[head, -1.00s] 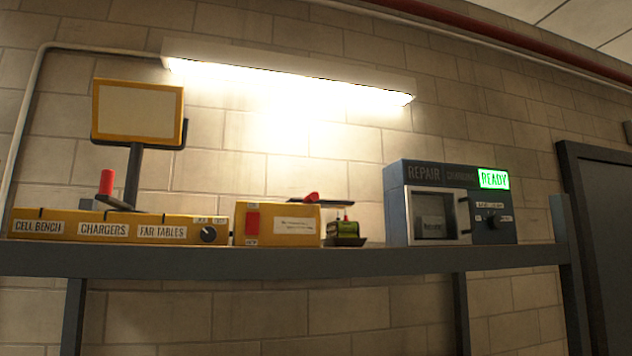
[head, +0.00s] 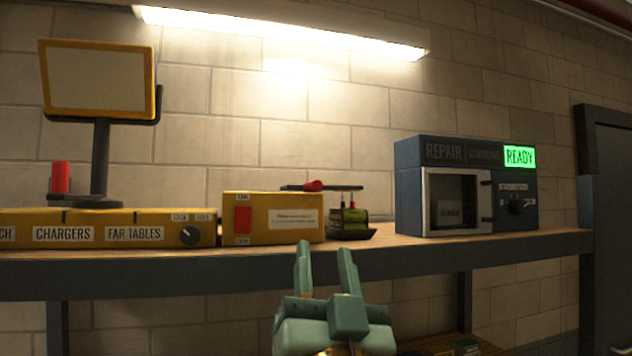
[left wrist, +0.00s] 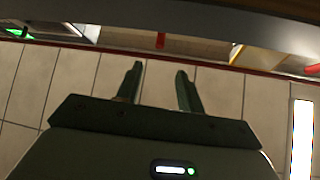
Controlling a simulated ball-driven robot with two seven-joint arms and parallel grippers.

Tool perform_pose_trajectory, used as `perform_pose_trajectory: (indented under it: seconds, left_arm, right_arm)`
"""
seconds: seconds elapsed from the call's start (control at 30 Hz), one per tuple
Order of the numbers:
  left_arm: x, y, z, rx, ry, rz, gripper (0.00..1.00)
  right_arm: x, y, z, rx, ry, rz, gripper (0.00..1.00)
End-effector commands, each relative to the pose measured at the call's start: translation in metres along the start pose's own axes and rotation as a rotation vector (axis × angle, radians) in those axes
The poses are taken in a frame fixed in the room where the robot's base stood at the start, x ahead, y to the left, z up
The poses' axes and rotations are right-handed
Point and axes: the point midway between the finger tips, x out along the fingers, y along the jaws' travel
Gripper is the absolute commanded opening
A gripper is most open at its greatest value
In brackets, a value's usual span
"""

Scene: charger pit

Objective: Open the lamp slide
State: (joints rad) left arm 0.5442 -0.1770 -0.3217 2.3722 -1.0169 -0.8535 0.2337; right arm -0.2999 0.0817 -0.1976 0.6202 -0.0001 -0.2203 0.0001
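My left gripper (head: 323,250) rises from below at the shelf's front edge, in front of the yellow box. Its two green fingers are apart and empty; the left wrist view (left wrist: 160,70) shows the same. A long yellow panel (head: 78,217) lies on the shelf at left, with labels CHARGERS and FAR TABLES and a dark knob (head: 190,235) at its right end. A yellow box (head: 273,232) with a red switch (head: 243,219) stands beside it. I see no label naming a lamp slide, so I cannot tell which part it is. My right gripper is not in view.
A small green device (head: 348,217) stands right of the yellow box. A REPAIR unit (head: 460,190) with a lit READY sign is further right. A yellow-framed screen (head: 95,80) stands at left.

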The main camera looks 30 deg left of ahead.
Motion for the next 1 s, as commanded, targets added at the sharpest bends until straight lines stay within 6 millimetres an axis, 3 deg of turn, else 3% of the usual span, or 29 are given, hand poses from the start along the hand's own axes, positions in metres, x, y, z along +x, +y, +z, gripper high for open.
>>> perform_pose_trajectory:
  seconds: [0.03, 0.3, 0.5, 0.7, 1.0]
  left_arm:
    - [0.015, -0.002, -0.004, 0.004, 0.001, -0.002, 0.38]
    - [0.086, -0.001, -0.005, 0.005, 0.002, 0.000, 0.38]
    - [0.124, -0.001, -0.003, 0.003, 0.001, 0.001, 0.38]
    - [0.141, 0.001, -0.001, 0.001, -0.001, 0.002, 0.38]
    - [0.142, 0.001, 0.000, 0.000, -0.001, 0.002, 0.38]
  right_arm:
    - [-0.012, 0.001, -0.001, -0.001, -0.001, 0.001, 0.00]
    - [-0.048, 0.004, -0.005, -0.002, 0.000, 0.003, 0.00]
    - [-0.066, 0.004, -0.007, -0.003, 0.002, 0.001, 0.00]
    - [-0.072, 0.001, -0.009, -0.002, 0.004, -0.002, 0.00]
    - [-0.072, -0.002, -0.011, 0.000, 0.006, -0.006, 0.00]
